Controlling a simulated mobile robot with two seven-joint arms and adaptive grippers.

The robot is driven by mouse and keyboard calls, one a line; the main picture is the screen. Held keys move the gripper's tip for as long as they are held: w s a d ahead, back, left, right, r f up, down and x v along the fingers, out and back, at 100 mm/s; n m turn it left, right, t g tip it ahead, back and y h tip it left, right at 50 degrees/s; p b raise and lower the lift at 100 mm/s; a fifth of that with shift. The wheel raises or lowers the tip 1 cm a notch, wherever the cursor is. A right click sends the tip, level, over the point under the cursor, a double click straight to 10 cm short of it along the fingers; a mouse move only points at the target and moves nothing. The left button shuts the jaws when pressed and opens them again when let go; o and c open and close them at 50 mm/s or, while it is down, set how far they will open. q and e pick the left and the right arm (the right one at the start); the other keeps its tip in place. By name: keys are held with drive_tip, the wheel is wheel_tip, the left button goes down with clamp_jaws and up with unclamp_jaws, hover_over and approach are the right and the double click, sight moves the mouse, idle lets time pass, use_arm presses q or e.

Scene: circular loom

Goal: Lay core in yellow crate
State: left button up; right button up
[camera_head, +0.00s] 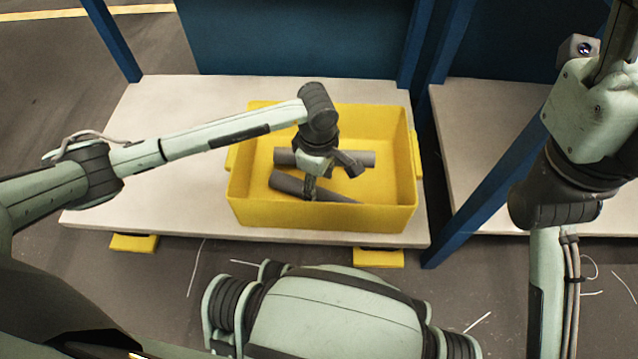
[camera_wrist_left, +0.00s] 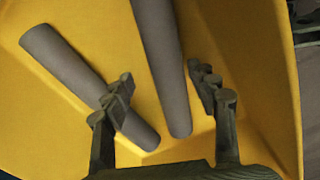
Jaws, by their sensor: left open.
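The yellow crate (camera_head: 330,217) stands on a pale shelf board, and its wall and floor also show in the left wrist view (camera_wrist_left: 285,120). Two grey cores lie inside it: one crosswise toward the back (camera_head: 362,158), one slanted toward the front (camera_head: 335,197). Both cores also show in the left wrist view, one in the upper middle (camera_wrist_left: 165,70) and one at the left (camera_wrist_left: 75,75). My left gripper (camera_head: 328,180) is over the crate with fingers spread; they also show in the wrist view (camera_wrist_left: 165,95), and I see no core held. My right gripper's fingers are not visible.
The shelf board (camera_head: 180,130) is bare left of the crate. Blue posts (camera_head: 490,165) and blue panels (camera_head: 290,40) bound the bay. A second pale board (camera_head: 470,130) lies at right. White thread scraps (camera_head: 478,322) lie on the floor.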

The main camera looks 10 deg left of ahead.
sight(318, 189)
use_arm(q)
wheel_tip(318, 189, up, 11)
drive_tip(key=shift+s, duration=0.15)
drive_tip(key=shift+r, duration=0.1)
